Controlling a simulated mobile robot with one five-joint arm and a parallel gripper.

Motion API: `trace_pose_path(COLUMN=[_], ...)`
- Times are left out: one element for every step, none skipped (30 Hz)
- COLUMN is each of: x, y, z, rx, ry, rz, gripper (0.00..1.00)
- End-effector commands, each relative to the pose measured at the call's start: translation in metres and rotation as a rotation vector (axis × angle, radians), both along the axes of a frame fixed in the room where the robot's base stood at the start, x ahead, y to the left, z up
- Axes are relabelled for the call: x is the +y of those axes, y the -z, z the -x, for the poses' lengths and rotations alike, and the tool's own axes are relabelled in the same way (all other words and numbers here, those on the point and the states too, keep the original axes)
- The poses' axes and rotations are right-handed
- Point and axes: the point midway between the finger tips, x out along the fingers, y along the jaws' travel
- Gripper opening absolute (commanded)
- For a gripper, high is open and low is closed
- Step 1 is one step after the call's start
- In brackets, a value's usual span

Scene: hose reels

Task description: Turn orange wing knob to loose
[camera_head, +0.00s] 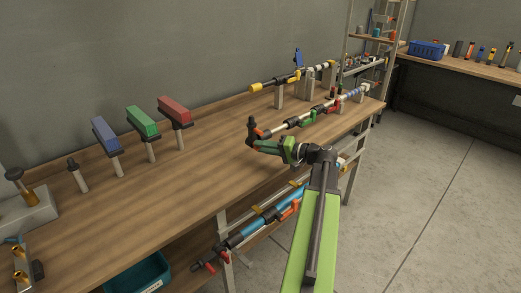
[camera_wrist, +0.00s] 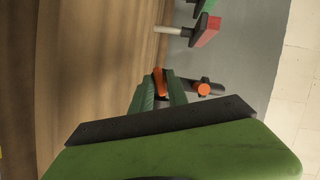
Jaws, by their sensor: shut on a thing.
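The orange wing knob (camera_wrist: 160,84) shows in the wrist view between the two green fingers of my gripper (camera_wrist: 160,80). The fingers are closed on it and hide its sides. In the head view my gripper (camera_head: 256,145) is at the front of the wooden bench, by the near end of a rod assembly (camera_head: 295,122). The gripper hides the knob there. In the wrist view a dark bar with a round orange end (camera_wrist: 204,89) sticks out just right of the fingers. I cannot make out any marking for loose.
Blue (camera_head: 104,133), green (camera_head: 142,121) and red (camera_head: 174,108) blocks stand on posts at the back of the bench (camera_head: 200,165). Another rod assembly (camera_head: 290,78) lies behind. Blue tubes (camera_head: 265,222) lie below.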

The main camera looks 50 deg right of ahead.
Motion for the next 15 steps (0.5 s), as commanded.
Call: trace_pose_path(x=[-0.0002,-0.0002,-0.0002,-0.0002,-0.0002,-0.0002,-0.0001,-0.0001,-0.0002,-0.0002,-0.0003,-0.0004,-0.0009,-0.0015,-0.0027], y=[0.0,0.0,0.0,0.0,0.0,0.0,0.0001,0.0001,0.0001,0.0001,0.0001,-0.0001,-0.0004,-0.0009,-0.0018], z=[0.0003,0.0003,0.0003,0.0003,0.0003,0.0003,0.0003,0.0003,0.0003,0.0003,0.0004,0.001,0.0022,0.0043,0.0083], rx=[0.001,0.001,0.001,0.001,0.001,0.001,0.001,0.001,0.001,0.001,0.001,0.001,0.001,0.001,0.001], ry=[0.0,0.0,0.0,0.0,0.0,0.0,0.0,0.0,0.0,0.0,0.0,0.0,0.0,0.0,0.0], rz=[0.0,0.0,0.0,0.001,0.001,0.001,0.001,0.001,0.001,0.001,0.001,0.001,0.001,0.001,0.001], gripper=[0.22,0.26,0.31,0.33,0.33,0.33,0.33,0.33,0.33,0.33,0.33,0.33,0.33,0.33,0.33])
